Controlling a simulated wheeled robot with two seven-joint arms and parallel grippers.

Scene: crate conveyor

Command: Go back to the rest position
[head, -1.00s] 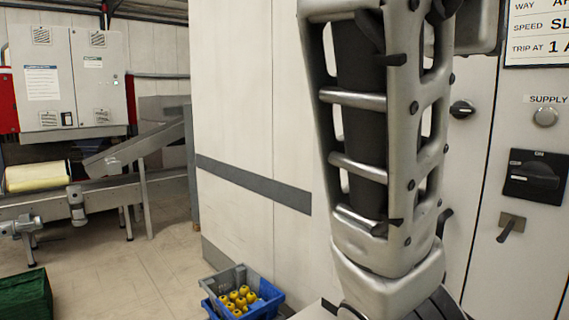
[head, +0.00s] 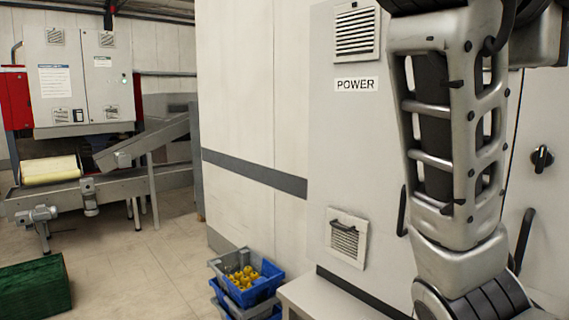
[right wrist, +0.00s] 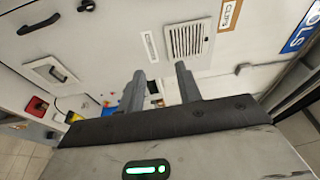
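My right arm stands raised across the right side of the head view, in front of the cabinet (head: 345,130) marked POWER. Its gripper is outside that view. In the right wrist view my right gripper (right wrist: 157,90) shows two grey fingers with a clear gap between them, open and with nothing held. The fingers point toward a pale panel with a vent (right wrist: 187,40). I cannot tell how far the fingertips are from the panel. My left gripper is in neither view.
Stacked blue and grey crates (head: 245,285) with yellow items stand on the floor beside the cabinet. A green crate (head: 35,288) is at lower left. A conveyor (head: 115,187) stands behind at left. The tiled floor (head: 130,265) between them is clear.

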